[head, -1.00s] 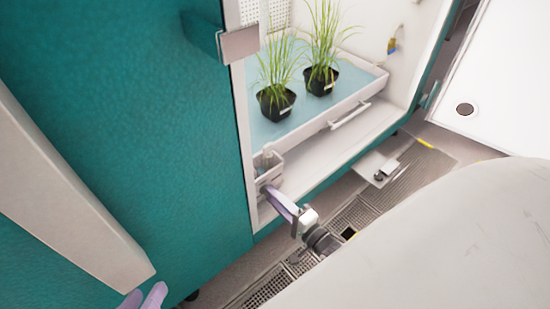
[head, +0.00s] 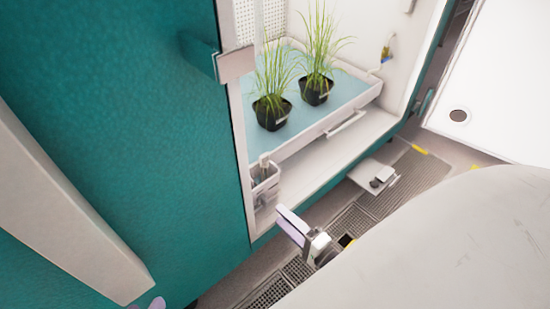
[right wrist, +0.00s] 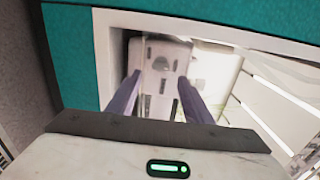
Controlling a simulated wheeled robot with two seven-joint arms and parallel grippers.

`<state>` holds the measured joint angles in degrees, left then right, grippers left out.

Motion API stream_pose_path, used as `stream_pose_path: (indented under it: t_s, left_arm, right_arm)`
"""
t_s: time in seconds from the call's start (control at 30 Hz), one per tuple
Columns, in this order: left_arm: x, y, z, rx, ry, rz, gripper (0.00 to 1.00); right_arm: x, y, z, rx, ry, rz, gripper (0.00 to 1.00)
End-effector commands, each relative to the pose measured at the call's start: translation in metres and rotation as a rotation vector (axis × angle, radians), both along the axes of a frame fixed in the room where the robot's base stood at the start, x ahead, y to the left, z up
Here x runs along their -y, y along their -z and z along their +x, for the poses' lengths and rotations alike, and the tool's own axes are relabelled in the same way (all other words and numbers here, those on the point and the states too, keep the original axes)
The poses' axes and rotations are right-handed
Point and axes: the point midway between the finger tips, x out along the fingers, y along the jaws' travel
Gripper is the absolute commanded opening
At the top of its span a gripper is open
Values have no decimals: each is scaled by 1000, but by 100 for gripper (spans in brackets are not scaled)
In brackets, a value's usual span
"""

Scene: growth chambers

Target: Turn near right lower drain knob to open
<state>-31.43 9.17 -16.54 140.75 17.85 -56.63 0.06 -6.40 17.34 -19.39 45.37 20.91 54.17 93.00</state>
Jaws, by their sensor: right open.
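My right gripper (head: 283,217) is open and empty, just outside the lower left corner of the open growth chamber. Its purple fingers also show in the right wrist view (right wrist: 158,82). Between and beyond them is a pale panel or box (right wrist: 174,58) with dark slots and a rounded grey part. I cannot tell whether this part is the drain knob, and no drain knob can be made out for certain. A small piece of my left gripper (head: 152,304) shows at the bottom left edge of the head view; its jaws are mostly out of frame.
A white caddy (head: 265,181) stands in the chamber's lower left corner. Two potted grasses stand in a white-rimmed tray (head: 345,110). A teal door with a handle (head: 236,64) is at left. A small plate (head: 374,177) with a dark round piece lies by the floor grating (head: 417,172).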

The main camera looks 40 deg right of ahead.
Motion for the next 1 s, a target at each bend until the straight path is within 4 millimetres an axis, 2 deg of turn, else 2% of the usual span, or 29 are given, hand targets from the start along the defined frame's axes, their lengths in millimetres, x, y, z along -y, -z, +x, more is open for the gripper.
stream_pose_path:
  t_s: [0.1,0.3,1.0]
  left_arm:
    - [-2,6,-1,-22,0,20,31]
    - [-5,13,-2,-38,-1,39,31]
    - [-4,10,1,-30,-3,31,31]
  right_arm:
    - [2,-2,-23,-1,0,0,46]
    - [4,-1,-43,2,0,0,46]
    - [4,0,-46,1,0,0,46]
